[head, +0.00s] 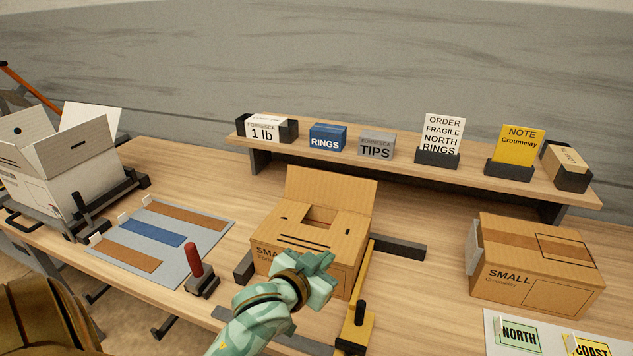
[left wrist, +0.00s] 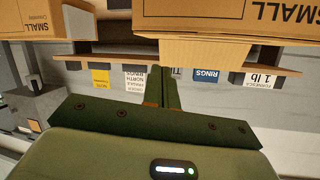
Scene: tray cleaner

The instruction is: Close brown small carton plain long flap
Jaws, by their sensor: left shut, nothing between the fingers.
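The brown small carton (head: 340,273) stands open-topped in the middle of the table in the head view. One long flap (head: 331,197) stands up along its far side. Other flaps are folded inward over the top, with a dark gap between them. My left gripper (head: 318,264) is in front of the carton's near side, shut and empty, hiding part of the front. In the left wrist view, the shut fingers (left wrist: 160,88) point towards the carton (left wrist: 215,22) and its raised flap (left wrist: 208,50). Whether they touch it cannot be told. My right gripper is not in view.
A yellow guide bar (head: 358,315) and dark blocks flank the carton. A closed small carton (head: 535,272) stands at right. A shelf (head: 400,168) runs behind.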

